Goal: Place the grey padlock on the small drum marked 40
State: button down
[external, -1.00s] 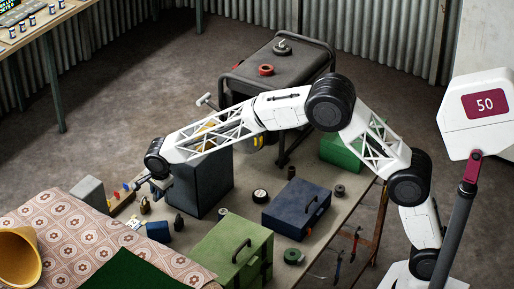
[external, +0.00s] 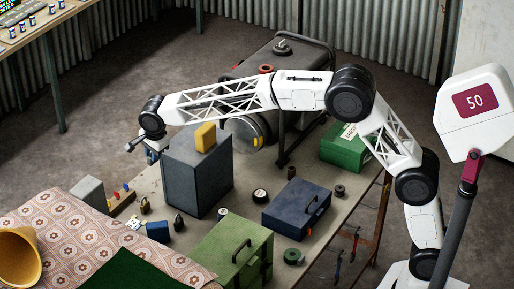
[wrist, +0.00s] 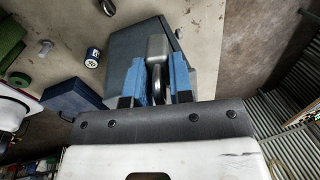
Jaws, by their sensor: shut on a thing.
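My gripper (external: 150,150) is raised above the workbench, just left of the tall grey cabinet (external: 180,175). In the wrist view its blue fingers (wrist: 153,80) are shut on the grey padlock (wrist: 157,48), whose grey body and dark shackle show between them. The padlock is too small to make out in the external view. I cannot make out a drum marked 40 in either view.
A yellow block (external: 205,137) sits on top of the cabinet. A brass padlock (external: 145,205) and a dark padlock (external: 179,222) stand on the bench. A blue toolbox (external: 297,208) and green box (external: 235,248) stand to the right and front.

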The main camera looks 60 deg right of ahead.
jog(key=r, duration=0.3)
jog(key=shift+s+d, duration=0.25)
jog(key=shift+s, duration=0.15)
jog(key=s+d+g, duration=0.1)
jog(key=s+d, duration=0.4)
jog(key=s, duration=0.7)
jog(key=s+d+n+g, duration=0.1)
jog(key=s+d, duration=0.3)
jog(key=s, duration=0.7)
jog(key=s+d, duration=0.5)
jog(key=s, duration=0.7)
notch_tip(320, 180, down, 18)
jog(key=shift+w+f, duration=0.15)
jog(key=shift+w, duration=0.05)
jog(key=shift+w+a, duration=0.15)
send_over(223, 212)
jog(key=shift+w+f, duration=0.15)
jog(key=shift+f, duration=0.55)
jog(key=shift+f, duration=0.1)
jog(key=shift+f, duration=1.7)
